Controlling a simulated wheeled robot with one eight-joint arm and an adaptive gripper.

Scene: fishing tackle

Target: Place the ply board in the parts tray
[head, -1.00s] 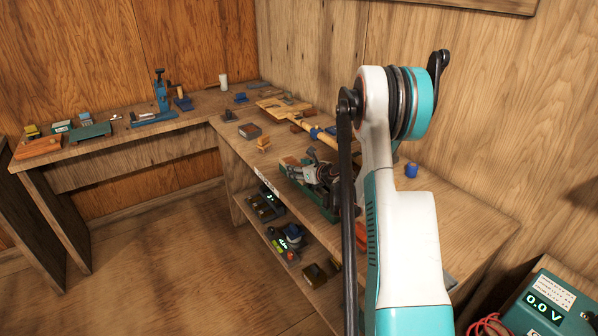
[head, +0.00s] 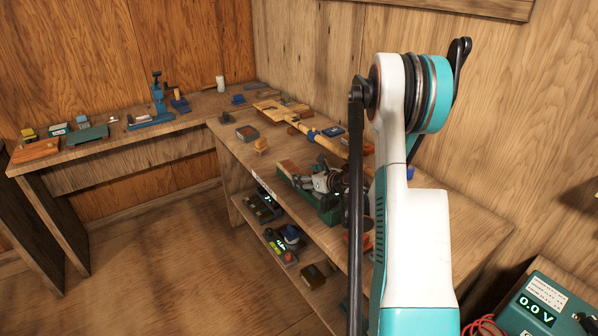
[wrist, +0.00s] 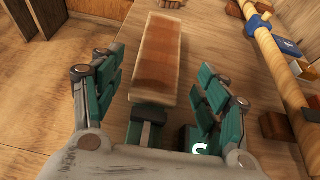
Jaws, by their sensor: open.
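A long block with a reddish-brown top and pale sides, which I take to be the ply board (wrist: 158,55), lies on the right bench. It also shows in the head view (head: 289,167). My gripper (wrist: 161,68) is open, with one green-padded finger on each side of the board's near part and gaps visible between. In the head view my gripper (head: 322,182) is partly hidden by my arm. A green body (head: 330,213) shows below it; its form is unclear. A flat dark green tray (head: 88,134), perhaps the parts tray, lies on the left bench.
A pale rod (wrist: 278,58) with a blue band runs along the board's right, near a blue book-like item (wrist: 289,47). A blue vise-like tool (head: 157,100) stands on the left bench. Small items fill the shelf (head: 275,232) below. The bench left of the board is clear.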

